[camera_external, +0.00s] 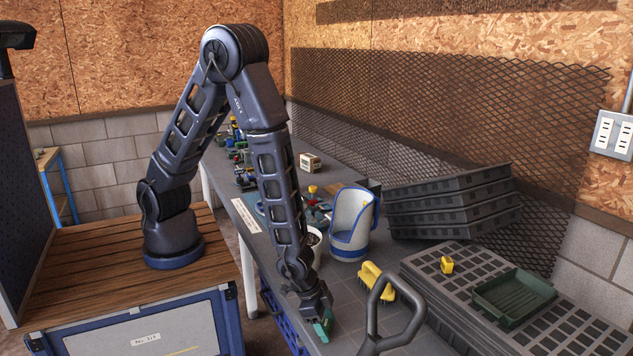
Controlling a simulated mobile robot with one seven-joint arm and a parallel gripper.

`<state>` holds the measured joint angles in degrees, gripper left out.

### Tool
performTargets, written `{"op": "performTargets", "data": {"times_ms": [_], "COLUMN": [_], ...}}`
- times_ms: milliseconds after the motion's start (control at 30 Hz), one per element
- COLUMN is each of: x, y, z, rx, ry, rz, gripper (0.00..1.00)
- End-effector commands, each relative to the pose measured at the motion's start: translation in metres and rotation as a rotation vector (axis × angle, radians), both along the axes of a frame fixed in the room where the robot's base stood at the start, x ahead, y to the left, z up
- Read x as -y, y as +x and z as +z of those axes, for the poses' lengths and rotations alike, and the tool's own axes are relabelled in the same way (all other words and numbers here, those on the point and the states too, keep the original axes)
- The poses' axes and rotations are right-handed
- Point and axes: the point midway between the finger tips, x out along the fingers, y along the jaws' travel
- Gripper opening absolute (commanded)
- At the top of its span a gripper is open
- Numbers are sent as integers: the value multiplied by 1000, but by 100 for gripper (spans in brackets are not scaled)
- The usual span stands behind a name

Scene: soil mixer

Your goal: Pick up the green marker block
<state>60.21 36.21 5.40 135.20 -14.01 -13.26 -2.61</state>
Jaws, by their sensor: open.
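My gripper (317,303) points down at the near edge of the grey bench, with its jaws open. A small green block (324,327) shows right at its fingertips, and I take it for the green marker block. The block is partly hidden by the fingers. It looks to be between or just under them, but I cannot tell whether they touch it.
A yellow brush (376,281) and a dark looped handle (391,318) are close on the right. A white-and-blue scoop (350,240) and a pot (313,240) stand behind. A seed tray holds a yellow block (447,265) and a green tray (513,296). Stacked trays (450,203) lean behind.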

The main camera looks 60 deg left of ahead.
Motion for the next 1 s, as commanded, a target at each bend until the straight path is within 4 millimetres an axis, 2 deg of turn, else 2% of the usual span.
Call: {"op": "performTargets", "data": {"times_ms": [67, 200, 300, 667, 833, 1000], "x": [0, 0, 0, 0, 1, 1], "y": [0, 0, 0, 0, 0, 0], "z": [0, 0, 0, 4, 21, 51], "rx": [0, 0, 0, 1, 2, 3], "ry": [0, 0, 0, -1, -2, -3], "rz": [0, 0, 0, 0, -1, -2], "gripper": [54, 27, 11, 10, 10, 10]}}
